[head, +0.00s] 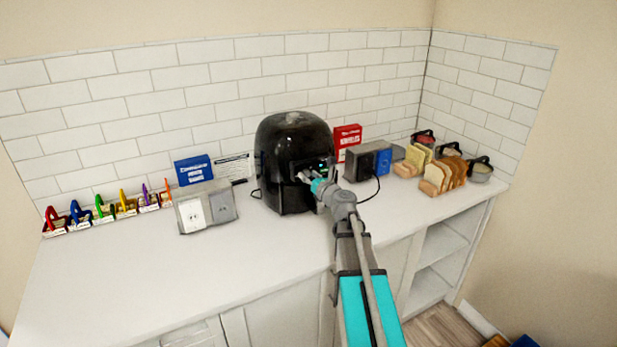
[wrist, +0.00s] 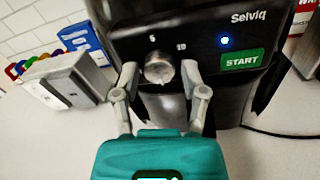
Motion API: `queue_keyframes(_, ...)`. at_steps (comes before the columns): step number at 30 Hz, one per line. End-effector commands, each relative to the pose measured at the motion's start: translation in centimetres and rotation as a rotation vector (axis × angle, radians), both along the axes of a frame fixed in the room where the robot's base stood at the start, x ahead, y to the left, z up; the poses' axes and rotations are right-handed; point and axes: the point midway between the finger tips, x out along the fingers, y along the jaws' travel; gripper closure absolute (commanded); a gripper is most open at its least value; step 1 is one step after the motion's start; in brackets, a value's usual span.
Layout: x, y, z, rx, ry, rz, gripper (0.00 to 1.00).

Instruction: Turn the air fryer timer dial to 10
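The black air fryer (head: 283,140) stands on the counter against the tiled wall. In the wrist view its front panel (wrist: 205,45) shows a round silver timer dial (wrist: 158,68), with the marks "5" and "10" above it. The dial's pointer is too blurred to read. A green START button (wrist: 242,61) and a lit blue light (wrist: 225,40) are right of the dial. My gripper (wrist: 160,75) is at the panel, one finger on each side of the dial. The fingers look slightly apart from it. In the head view my gripper (head: 313,183) partly hides the panel.
A grey socket box (head: 207,208) and a blue box (head: 193,169) stand left of the fryer. A red box (head: 347,140), a toaster (head: 368,160) and bread slices (head: 443,176) stand right. A black cord (wrist: 275,132) lies on the counter. The front counter is clear.

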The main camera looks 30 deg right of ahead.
Motion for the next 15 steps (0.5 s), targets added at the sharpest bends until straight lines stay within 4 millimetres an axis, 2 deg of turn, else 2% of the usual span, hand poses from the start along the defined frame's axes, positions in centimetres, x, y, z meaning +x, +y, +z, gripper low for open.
queue_keyframes(1,0.0,0.01,0.0,0.0,0.0,0.0,0.63)
queue_keyframes(7,0.0,0.01,0.0,0.0,0.0,0.0,1.0)
queue_keyframes(15,0.01,0.06,0.01,-0.012,0.0,0.001,1.0)
